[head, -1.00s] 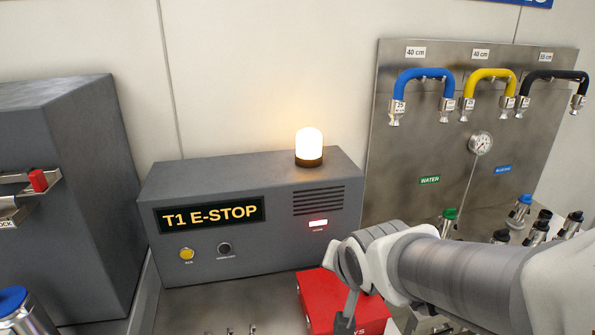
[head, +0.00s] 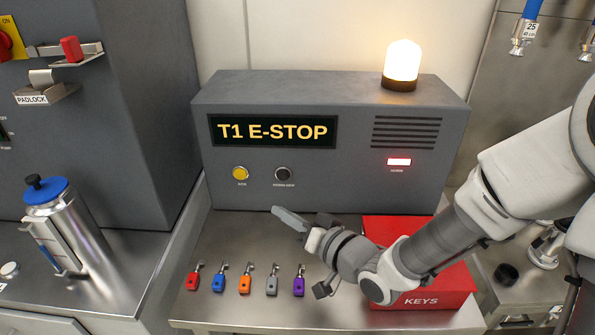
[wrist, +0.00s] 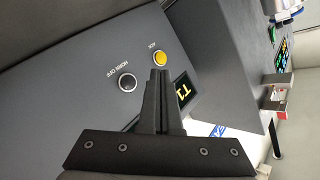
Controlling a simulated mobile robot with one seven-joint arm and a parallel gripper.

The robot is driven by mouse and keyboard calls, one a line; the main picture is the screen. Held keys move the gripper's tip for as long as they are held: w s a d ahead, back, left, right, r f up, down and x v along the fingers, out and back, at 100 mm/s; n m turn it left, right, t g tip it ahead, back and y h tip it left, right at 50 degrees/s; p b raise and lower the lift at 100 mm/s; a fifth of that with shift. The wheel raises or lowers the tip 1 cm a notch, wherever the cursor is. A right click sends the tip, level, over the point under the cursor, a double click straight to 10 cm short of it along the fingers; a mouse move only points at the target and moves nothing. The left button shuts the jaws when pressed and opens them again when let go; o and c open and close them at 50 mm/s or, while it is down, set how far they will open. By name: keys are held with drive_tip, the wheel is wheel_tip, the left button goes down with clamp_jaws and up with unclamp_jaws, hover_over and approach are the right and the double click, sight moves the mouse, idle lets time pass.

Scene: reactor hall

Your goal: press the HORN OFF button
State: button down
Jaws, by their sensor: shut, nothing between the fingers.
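The HORN OFF button (head: 283,173) is a round dark button on the front of the grey alarm box (head: 350,190), right of the yellow ACK button (head: 240,173). In the wrist view the HORN OFF button (wrist: 127,82) shows with its label, left of my fingertips, and the ACK button (wrist: 160,58) is close to them. My gripper (head: 276,211) is shut and empty, in front of the box and below the HORN OFF button. In the wrist view its fingers (wrist: 160,72) are together. I see no contact with the button.
An amber beacon (head: 402,65) glows on the box. A lit red HORN lamp (head: 399,161) and the T1 E-STOP display (head: 272,131) are on its front. Several coloured padlocks (head: 245,280) lie on the bench, and a red KEYS box (head: 425,285) stands under my arm. A metal flask (head: 62,235) stands left.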

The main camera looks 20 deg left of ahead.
sight(283, 175)
drive_tip(key=shift+s+a+r, duration=0.1)
drive_tip(key=shift+s, duration=0.05)
drive_tip(key=w+a, duration=0.2)
drive_tip(key=w, duration=0.6)
drive_tip(key=shift+w+a+p, duration=0.2)
drive_tip(key=shift+a+p, duration=0.1)
drive_tip(key=shift+a, duration=0.05)
idle(2.0)
drive_tip(key=shift+w+a, duration=0.1)
drive_tip(key=shift+w, duration=0.3)
drive_tip(key=shift+w+a, duration=0.1)
drive_tip(key=shift+w, duration=0.25)
idle(0.8)
drive_tip(key=shift+s, duration=0.1)
drive_tip(key=shift+s+d, duration=0.25)
drive_tip(key=shift+s, duration=0.35)
